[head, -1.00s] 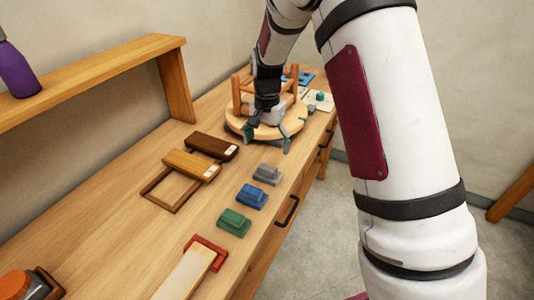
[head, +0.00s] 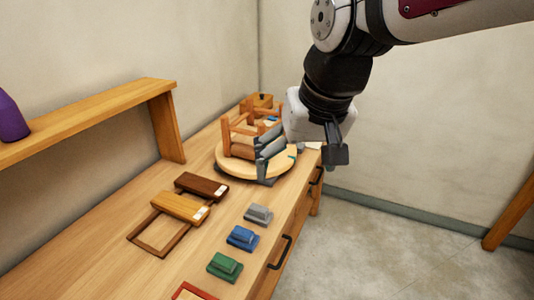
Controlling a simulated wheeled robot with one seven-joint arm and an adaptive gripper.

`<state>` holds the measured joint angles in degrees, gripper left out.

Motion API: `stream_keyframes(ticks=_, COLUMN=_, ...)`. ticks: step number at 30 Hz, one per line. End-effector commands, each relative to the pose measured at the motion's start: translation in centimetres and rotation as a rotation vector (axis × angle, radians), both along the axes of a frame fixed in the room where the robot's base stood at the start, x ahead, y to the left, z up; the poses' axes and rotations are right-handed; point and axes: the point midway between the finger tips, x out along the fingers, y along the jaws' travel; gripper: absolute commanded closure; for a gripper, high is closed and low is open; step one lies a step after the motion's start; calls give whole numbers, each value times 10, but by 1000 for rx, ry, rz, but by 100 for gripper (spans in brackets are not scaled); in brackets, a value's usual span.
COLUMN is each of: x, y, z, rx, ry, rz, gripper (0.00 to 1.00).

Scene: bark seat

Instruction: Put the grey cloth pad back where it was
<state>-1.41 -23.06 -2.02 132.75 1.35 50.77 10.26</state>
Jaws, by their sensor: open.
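A grey block-shaped pad (head: 258,214) lies on the wooden bench, at the far end of a row with a blue and a green one. I cannot tell from its surface whether it is cloth. My gripper (head: 303,158) is open, with its fingers spread, beyond the grey pad and in front of the round wooden board (head: 228,166). I see nothing held between the fingers. A wooden frame (head: 226,132) stands on the board, and the gripper hides part of both.
The blue block (head: 242,237) and green block (head: 224,265) lie nearer. A dark brown wooden block (head: 201,186), a lighter one (head: 180,206) and an open frame (head: 145,241) lie left. A shelf (head: 90,115) stands along the wall. Bare bench lies between.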

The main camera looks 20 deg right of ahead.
Motion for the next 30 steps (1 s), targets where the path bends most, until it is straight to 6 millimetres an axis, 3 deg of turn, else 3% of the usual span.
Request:
stream_keyframes(ticks=3, x=-38, y=-1, z=6, rx=-39, ry=-57, rz=73, gripper=10)
stream_keyframes(ticks=10, x=-79, y=-2, z=2, rx=-101, ry=-115, rz=162, gripper=10)
stream_keyframes(ticks=30, x=-86, y=-2, z=1, rx=-113, ry=-124, rz=179, gripper=10)
